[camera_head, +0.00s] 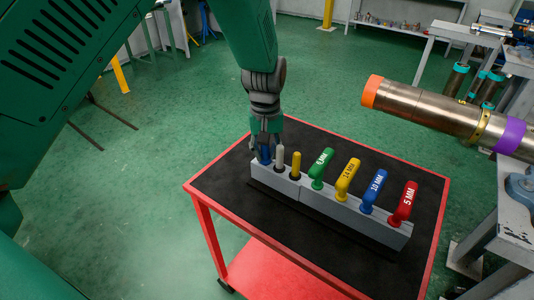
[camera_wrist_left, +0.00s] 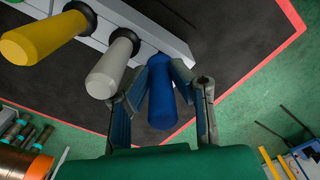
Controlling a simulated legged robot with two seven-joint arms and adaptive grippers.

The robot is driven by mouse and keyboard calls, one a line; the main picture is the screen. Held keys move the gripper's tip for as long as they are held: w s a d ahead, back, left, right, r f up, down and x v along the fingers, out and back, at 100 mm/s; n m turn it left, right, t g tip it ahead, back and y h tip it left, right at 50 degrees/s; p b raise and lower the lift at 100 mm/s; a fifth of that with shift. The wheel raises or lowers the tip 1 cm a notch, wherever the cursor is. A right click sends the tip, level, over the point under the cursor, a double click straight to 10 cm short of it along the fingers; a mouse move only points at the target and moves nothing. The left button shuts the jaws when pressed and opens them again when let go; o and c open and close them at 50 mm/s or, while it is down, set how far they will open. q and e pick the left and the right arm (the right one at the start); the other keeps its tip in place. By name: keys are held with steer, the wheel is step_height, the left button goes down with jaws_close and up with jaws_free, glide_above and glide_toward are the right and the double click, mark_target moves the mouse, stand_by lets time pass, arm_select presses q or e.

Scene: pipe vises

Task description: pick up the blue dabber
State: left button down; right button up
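The blue dabber (camera_head: 264,156) stands at the left end of the grey holder (camera_head: 330,210) on the cart, mostly hidden behind my gripper in the head view. In the left wrist view, the blue dabber (camera_wrist_left: 162,108) lies between the two fingers of my left gripper (camera_wrist_left: 160,72). The fingertips bend in close on both sides of it, near its holder end. Whether they press on it cannot be told. In the head view my left gripper (camera_head: 265,148) reaches down over the dabber. My right gripper is in neither view.
A white dabber (camera_head: 279,157) and a yellow dabber (camera_head: 296,165) stand close beside the blue one. Several angled colored tools, including a green one (camera_head: 321,168), fill the holder's right part. The red cart (camera_head: 204,196) has a black top. A pipe (camera_head: 425,106) extends in from the right.

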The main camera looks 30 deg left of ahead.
arm_select(q)
steer(key=shift+a+f, duration=0.1)
steer(key=shift+a, duration=0.25)
steer(key=r, duration=0.9)
steer(key=shift+d+r+p, duration=0.2)
steer(key=shift+d+p, duration=0.05)
steer(key=shift+p, duration=0.1)
steer(key=shift+a+r, duration=0.1)
steer(key=shift+r, duration=0.25)
